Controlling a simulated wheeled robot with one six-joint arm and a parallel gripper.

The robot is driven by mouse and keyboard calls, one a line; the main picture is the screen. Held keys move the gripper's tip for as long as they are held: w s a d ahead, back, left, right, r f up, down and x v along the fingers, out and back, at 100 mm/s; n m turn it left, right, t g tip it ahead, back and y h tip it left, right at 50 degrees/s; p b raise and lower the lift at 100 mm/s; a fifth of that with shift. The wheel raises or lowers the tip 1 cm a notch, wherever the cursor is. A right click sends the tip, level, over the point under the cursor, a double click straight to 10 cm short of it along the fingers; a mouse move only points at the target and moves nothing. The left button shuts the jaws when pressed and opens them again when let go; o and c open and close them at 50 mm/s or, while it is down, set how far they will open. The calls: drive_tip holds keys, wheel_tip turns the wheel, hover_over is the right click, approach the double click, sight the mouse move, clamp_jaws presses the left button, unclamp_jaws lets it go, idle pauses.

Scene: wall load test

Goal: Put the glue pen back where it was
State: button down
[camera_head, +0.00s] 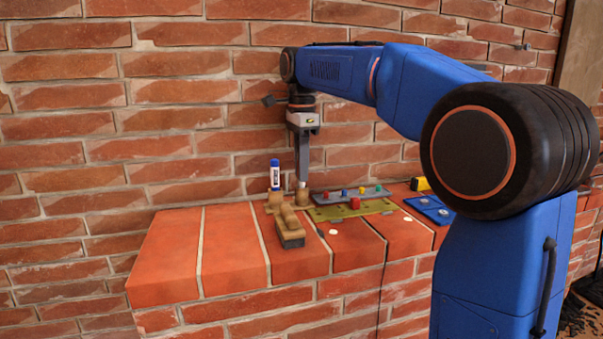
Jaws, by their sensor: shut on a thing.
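My gripper (302,180) points straight down over the back of the brick ledge. It is shut on a slim, pale, pen-like thing (302,187), mostly hidden by the fingers. The lower end of this thing is at a small wooden holder (302,204); I cannot tell whether it is seated in it. A white tube with a blue cap (275,176) stands upright just left of my gripper, apart from it, at a wooden block (274,199). I cannot tell for sure which of these two is the glue pen.
A wooden block piece (291,237) lies in front. To the right are a grey tray (330,196) with small coloured pieces, an olive mat (376,207), a red cube (355,203) and a blue plate (430,210). The ledge's left part (185,260) is clear. A brick wall stands behind.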

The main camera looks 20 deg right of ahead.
drive_tip(key=shift+f, duration=0.6)
drive_tip(key=shift+f, duration=0.1)
drive_tip(key=c, duration=1.7)
unclamp_jaws()
wheel_tip(320, 180, up, 12)
drive_tip(key=shift+r, duration=0.1)
drive_tip(key=shift+s, duration=0.1)
